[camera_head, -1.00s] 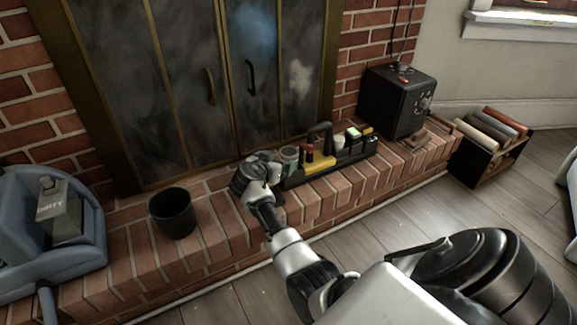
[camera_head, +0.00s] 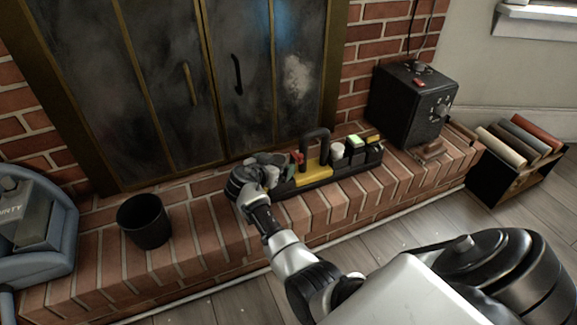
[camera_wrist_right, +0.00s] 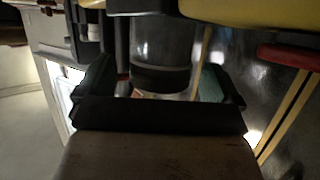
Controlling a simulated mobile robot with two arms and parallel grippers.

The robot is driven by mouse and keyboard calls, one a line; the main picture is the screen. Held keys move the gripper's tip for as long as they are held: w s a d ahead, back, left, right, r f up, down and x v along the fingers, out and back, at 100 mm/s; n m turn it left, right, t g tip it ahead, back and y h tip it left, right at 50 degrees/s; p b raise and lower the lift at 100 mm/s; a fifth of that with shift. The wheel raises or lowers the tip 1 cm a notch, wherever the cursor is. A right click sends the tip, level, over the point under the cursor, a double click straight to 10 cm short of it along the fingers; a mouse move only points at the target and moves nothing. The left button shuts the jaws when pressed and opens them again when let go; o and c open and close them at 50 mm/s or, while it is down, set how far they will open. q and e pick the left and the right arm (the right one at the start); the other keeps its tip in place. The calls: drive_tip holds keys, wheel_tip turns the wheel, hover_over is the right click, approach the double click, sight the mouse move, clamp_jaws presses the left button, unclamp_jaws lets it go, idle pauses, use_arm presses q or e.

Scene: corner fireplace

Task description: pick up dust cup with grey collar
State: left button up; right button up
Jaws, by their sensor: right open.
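The black caddy (camera_head: 322,184) with a yellow middle part and black handle stands on the brick hearth. My right gripper (camera_head: 272,170) is at the caddy's left end, its jaws open. A greyish cup-like shape beside the jaws is mostly hidden by the gripper in the head view. In the right wrist view, a smoky, see-through cylinder (camera_wrist_right: 163,40) with a dark band at its lower end lies between the open fingers (camera_wrist_right: 160,92). I take it for the dust cup; I cannot tell its collar colour or whether a finger touches it. My left gripper is not in view.
A black bucket (camera_head: 144,222) stands on the hearth to the left, near a blue-grey bin (camera_head: 45,258). A black box with dials (camera_head: 408,108) stands right of the caddy. Fireplace doors (camera_head: 205,85) rise behind.

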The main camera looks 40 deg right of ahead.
drive_tip(key=shift+w+d+f, duration=0.1)
drive_tip(key=shift+d, duration=0.1)
drive_tip(key=shift+a, duration=0.15)
drive_tip(key=shift+c, duration=0.9)
drive_tip(key=c, duration=0.7)
drive_tip(key=shift+c, duration=0.7)
drive_tip(key=shift+r, duration=0.2)
